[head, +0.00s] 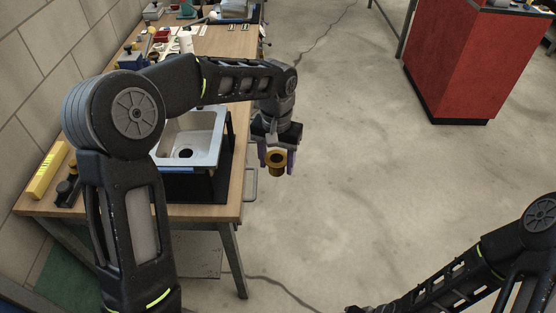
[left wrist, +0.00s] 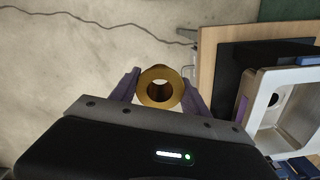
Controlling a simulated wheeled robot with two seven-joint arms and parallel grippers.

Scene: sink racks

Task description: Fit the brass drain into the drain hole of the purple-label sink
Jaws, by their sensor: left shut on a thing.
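The brass drain (head: 277,163) is a flanged ring with an open bore. My left gripper (head: 276,157) is shut on it and holds it over the floor, right of the bench edge. In the left wrist view the drain (left wrist: 160,87) sits between the purple fingers, its bore facing the camera. The white sink (head: 207,131) stands in a dark rack on the bench, left of the gripper. Its dark drain hole (head: 184,153) is empty. In the left wrist view a purple patch (left wrist: 242,107) shows on the sink's side.
The wooden bench (head: 226,212) runs along the wall, with a yellow bar (head: 48,171) at its near left and several items at its far end. A red cabinet (head: 462,65) stands at the back right. The floor between is clear.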

